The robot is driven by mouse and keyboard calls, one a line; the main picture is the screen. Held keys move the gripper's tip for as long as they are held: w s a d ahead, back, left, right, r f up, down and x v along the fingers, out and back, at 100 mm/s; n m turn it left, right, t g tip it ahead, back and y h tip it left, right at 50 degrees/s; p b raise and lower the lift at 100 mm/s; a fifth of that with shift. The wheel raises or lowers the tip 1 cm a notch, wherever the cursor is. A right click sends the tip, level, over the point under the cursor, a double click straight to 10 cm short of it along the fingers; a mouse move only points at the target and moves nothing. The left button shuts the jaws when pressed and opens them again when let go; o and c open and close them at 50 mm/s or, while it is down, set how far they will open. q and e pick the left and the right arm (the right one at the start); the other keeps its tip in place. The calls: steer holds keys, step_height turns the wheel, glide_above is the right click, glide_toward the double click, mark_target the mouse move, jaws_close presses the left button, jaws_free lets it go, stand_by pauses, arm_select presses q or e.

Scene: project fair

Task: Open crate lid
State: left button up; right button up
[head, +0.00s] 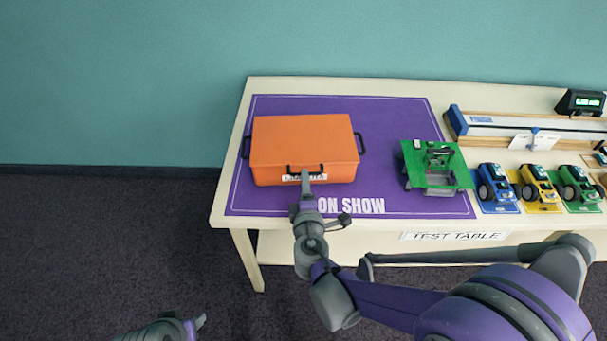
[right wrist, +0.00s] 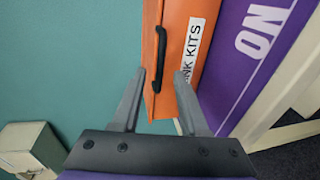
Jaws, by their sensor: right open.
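The orange crate (head: 303,140) stands on the purple mat (head: 390,120) with its lid (head: 300,135) shut flat. Black handles are on its left and right ends, and a black front handle (head: 290,170) sits above a white label. My right gripper (head: 306,178) is at the crate's front, over part of the label. In the right wrist view its jaws (right wrist: 160,73) are open, with the black handle (right wrist: 160,58) just beyond and between the fingertips; contact cannot be told. My left gripper (head: 200,321) is low at the bottom left, away from the table, its jaws unclear.
Blue, yellow and green toy cars (head: 540,186) line the table's right, before a long track (head: 500,124) and a display box (head: 580,102). The mat between crate and green model is clear.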

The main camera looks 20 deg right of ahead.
steer(key=shift+x, duration=2.2)
steer(key=shift+c, duration=0.3)
jaws_close()
